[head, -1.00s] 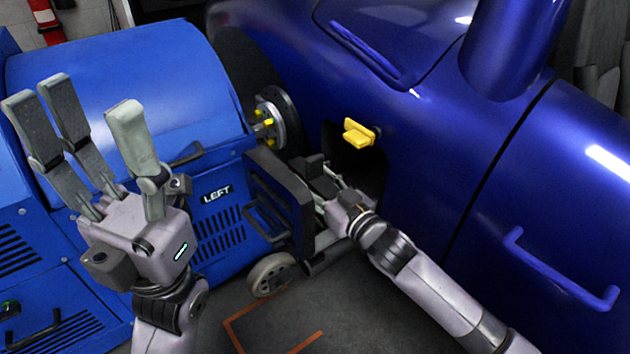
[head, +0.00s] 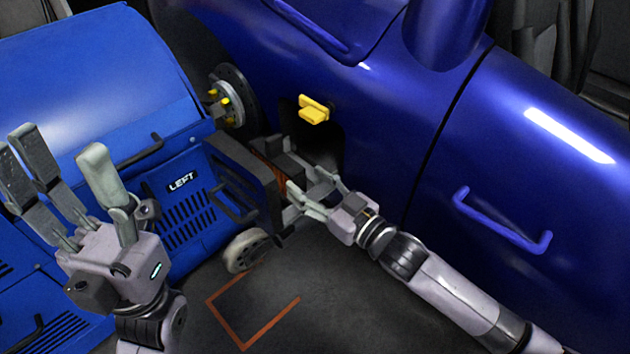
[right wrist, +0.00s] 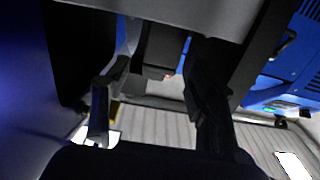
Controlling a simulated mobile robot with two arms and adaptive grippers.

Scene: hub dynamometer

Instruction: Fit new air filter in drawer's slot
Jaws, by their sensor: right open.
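The drawer (head: 236,170) stands out from the side of the blue machine, its dark front upright. A narrow orange-brown strip (head: 268,172), which looks like the air filter, shows just behind that front. I cannot tell how deep it sits in the slot. My right gripper (head: 296,184) is open beside the strip, its fingers apart and pointing at the drawer. In the right wrist view its two dark fingers (right wrist: 155,108) are spread with nothing clearly between them. My left gripper (head: 68,175) is open and empty, fingers up, in front of the blue machine.
The blue car body (head: 400,120) rises close behind my right gripper. A yellow knob (head: 313,110) and a wheel hub (head: 227,95) are above the drawer. A grey caster (head: 247,251) is below it. The floor with an orange corner mark (head: 243,346) is clear.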

